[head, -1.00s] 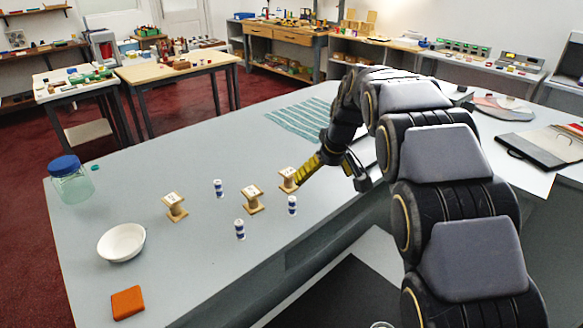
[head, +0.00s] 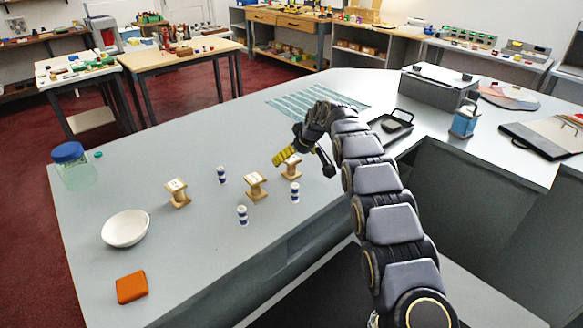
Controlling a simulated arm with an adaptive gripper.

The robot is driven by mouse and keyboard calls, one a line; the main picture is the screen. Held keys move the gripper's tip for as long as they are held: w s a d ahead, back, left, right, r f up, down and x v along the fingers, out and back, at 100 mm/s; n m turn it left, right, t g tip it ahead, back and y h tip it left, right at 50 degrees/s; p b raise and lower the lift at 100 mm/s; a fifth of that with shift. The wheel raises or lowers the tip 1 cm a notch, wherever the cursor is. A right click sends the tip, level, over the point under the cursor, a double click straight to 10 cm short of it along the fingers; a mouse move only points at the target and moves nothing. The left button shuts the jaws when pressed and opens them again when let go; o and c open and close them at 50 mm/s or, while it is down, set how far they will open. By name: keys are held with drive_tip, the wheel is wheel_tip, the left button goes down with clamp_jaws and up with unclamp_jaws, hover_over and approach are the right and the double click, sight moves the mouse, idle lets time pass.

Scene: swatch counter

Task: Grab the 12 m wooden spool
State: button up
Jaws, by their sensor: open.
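Three wooden spools with pale labelled tops stand on the grey counter (head: 190,245): a left one (head: 178,194), a middle one (head: 255,187) and a right one (head: 292,169). The print on their labels is too small to read, so I cannot tell which is the 12 m spool. My gripper (head: 303,167) is open at the right spool. Its yellow-and-black striped finger crosses in front of part of that spool's top, and its dark finger is to the right. I cannot tell whether it touches the spool.
Blue-and-white cylinders stand close by: one behind (head: 221,174), one in front (head: 242,215), one below the right spool (head: 295,192). A white bowl (head: 125,229), an orange block (head: 131,287) and a blue-lidded jar (head: 74,168) are left. A striped cloth (head: 290,104) lies behind.

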sight(292, 159)
drive_tip(key=shift+a+x, duration=0.1)
drive_tip(key=shift+x, duration=1.05)
drive_tip(key=shift+a+x, duration=0.15)
drive_tip(key=shift+x, duration=0.95)
drive_tip(key=shift+r, duration=0.1)
drive_tip(key=c, duration=1.3)
